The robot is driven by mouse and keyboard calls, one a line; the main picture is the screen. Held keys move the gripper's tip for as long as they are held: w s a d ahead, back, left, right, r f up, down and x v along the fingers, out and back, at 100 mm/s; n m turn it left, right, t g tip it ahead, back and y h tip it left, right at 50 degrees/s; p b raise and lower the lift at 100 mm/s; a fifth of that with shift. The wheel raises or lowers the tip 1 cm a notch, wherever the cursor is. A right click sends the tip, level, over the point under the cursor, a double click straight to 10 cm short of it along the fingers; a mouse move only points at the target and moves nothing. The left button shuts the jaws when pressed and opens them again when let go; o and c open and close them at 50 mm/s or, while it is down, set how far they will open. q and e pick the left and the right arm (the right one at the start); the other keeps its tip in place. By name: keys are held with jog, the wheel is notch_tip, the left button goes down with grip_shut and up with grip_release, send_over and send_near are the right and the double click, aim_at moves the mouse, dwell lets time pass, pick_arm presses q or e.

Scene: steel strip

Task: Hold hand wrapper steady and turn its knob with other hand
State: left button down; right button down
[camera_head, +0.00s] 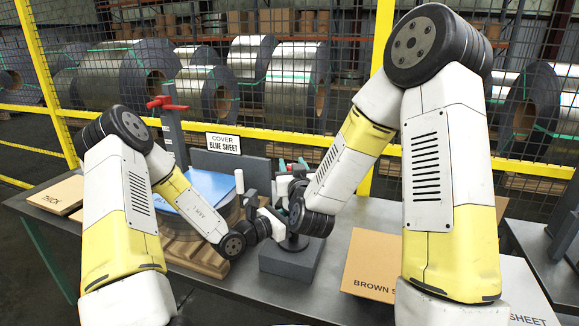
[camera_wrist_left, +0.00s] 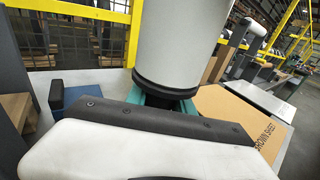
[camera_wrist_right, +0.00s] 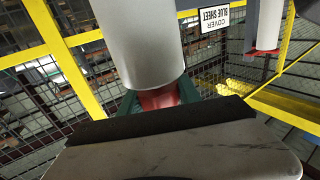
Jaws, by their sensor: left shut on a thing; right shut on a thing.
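In the left wrist view a large pale cylinder with a black lower rim, seemingly part of the hand wrapper (camera_wrist_left: 178,45), rises from between the teal fingers of my left gripper (camera_wrist_left: 168,104). In the right wrist view my right gripper (camera_wrist_right: 158,98) is shut on a red part, seemingly the knob (camera_wrist_right: 160,97), at the end of a pale cylinder (camera_wrist_right: 136,40). A second pale cylinder (camera_wrist_right: 268,22) with a red end shows at upper right there. In the head view both grippers are close together above the table's middle, and my wrists hide much of the wrapper.
A grey block (camera_head: 288,264) stands below the hands. A blue sheet (camera_head: 205,187) lies on the left near a wooden pallet (camera_head: 190,250). A brown cardboard sheet (camera_head: 375,262) lies right. A yellow-framed mesh fence (camera_head: 270,133) and a sign (camera_head: 223,143) stand behind.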

jog(key=m+h, duration=0.1)
jog(key=h, duration=0.1)
jog(key=m+h, duration=0.1)
jog(key=h, duration=0.1)
jog(key=m+h, duration=0.1)
jog(key=shift+d+r+m+h, duration=0.15)
jog(key=shift+d+m+h, duration=0.1)
jog(key=shift+m+h, duration=0.15)
jog(key=shift+d+m+g+h, duration=0.25)
jog(key=shift+m+h, duration=0.35)
jog(key=shift+h, duration=0.35)
jog(key=shift+d+m+g+h, duration=0.2)
jog(key=shift+m+g+h, duration=0.15)
jog(key=shift+m+h, duration=0.4)
jog(key=shift+d+m+g+h, duration=0.25)
jog(key=shift+m+h, duration=0.2)
jog(key=shift+h, duration=0.65)
jog(key=c, duration=0.9)
grip_release()
jog(key=shift+s, duration=0.1)
jog(key=shift+o, duration=0.2)
jog(key=v, duration=1.2)
jog(key=shift+a, duration=0.1)
